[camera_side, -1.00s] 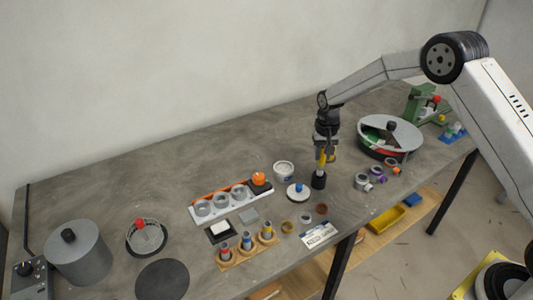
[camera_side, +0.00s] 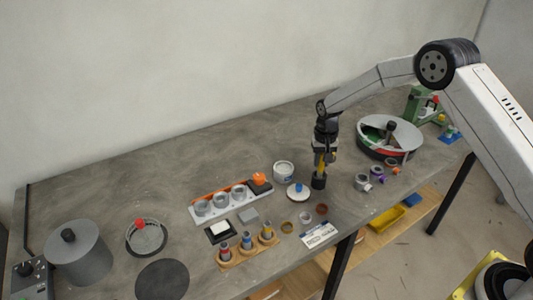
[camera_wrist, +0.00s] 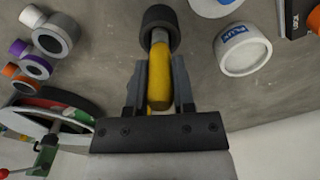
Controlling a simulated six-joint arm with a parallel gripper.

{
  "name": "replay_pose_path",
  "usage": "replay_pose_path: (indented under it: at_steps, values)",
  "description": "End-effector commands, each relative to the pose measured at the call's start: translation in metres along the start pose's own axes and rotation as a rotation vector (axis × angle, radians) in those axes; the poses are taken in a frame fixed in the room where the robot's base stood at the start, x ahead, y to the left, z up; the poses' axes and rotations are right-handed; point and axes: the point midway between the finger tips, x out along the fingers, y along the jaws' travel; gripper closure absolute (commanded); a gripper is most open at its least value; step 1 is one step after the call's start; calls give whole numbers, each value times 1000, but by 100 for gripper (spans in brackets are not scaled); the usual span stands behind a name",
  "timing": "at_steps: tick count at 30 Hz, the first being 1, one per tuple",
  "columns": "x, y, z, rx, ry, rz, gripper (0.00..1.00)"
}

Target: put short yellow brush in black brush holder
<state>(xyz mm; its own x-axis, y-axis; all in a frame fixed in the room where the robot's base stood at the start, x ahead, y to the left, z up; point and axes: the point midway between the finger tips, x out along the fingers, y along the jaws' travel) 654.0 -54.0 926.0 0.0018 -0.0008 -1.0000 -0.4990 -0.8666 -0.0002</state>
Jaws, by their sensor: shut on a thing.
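The short yellow brush (camera_wrist: 159,78) is upright between the two fingers of my gripper (camera_wrist: 157,95), which is shut on its yellow handle. In the wrist view its grey ferrule reaches into the mouth of the black brush holder (camera_wrist: 158,18). The brush's lower end is hidden there. In the side view the black brush holder (camera_side: 319,182) stands on the table directly below my gripper (camera_side: 324,162), with the yellow brush (camera_side: 319,160) in line above it.
A white-lidded jar (camera_side: 298,191) and a white tub (camera_side: 283,170) stand just left of the holder. The table's back left is clear.

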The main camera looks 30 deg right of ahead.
Motion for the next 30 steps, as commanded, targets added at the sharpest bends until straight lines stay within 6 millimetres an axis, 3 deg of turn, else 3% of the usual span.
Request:
replay_pose_path:
  at_steps: [30]
  values:
    - [16,0,0,0,0,0,100]
